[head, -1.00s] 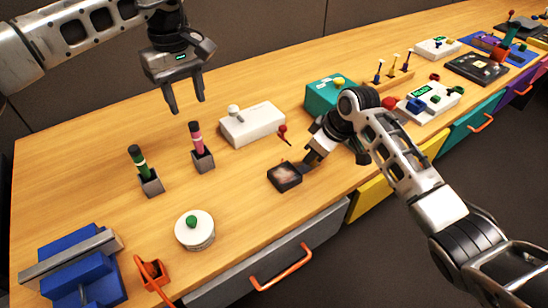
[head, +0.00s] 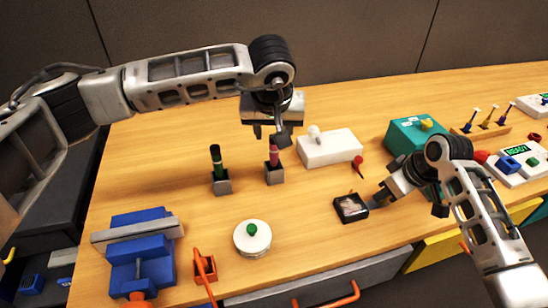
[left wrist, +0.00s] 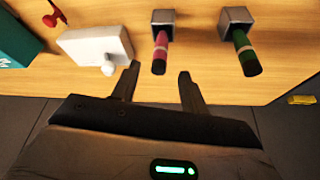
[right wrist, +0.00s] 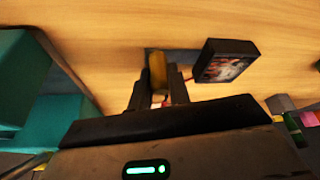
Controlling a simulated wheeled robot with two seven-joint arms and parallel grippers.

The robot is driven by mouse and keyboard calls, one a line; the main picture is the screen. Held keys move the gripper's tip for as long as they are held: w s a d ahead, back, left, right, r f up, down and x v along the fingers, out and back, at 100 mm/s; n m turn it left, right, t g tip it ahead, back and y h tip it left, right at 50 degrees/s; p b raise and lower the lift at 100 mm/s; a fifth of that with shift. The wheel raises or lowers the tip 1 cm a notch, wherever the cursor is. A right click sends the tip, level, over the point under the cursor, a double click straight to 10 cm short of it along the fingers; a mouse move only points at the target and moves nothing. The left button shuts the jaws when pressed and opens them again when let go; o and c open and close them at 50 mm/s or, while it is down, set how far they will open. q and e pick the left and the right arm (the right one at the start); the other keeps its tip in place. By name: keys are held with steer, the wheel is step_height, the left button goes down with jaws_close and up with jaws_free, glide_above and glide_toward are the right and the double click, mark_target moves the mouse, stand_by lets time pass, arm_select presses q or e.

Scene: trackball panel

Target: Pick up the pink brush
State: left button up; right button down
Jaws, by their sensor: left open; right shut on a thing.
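The pink brush (head: 274,156) with a dark tip stands upright in a small grey holder (head: 274,175). It also shows in the left wrist view (left wrist: 160,52), its tip in line with the gap between my fingertips. My left gripper (head: 270,135) is open just above and behind the brush in the head view; I see no clear contact. The green brush (head: 216,160) stands in its own grey holder to the left. My right gripper (right wrist: 158,92) is shut on a yellow-brown piece (right wrist: 158,70) beside a black picture box (head: 351,207); the fingers partly hide this piece.
A white box with a knob (head: 330,148) and a red-knobbed stick (head: 358,162) stand right of the pink brush. A teal box (head: 408,135) is farther right. A white round pot (head: 252,239) and blue vise (head: 140,260) are nearer. Wood behind the brushes is clear.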

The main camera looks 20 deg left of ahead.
mark_target(274, 145)
arm_select(q)
steer(key=x, duration=0.7)
steer(key=shift+w+a+f, duration=0.1)
steer(key=shift+w+f, duration=0.1)
steer(key=shift+w, duration=0.2)
jaws_close()
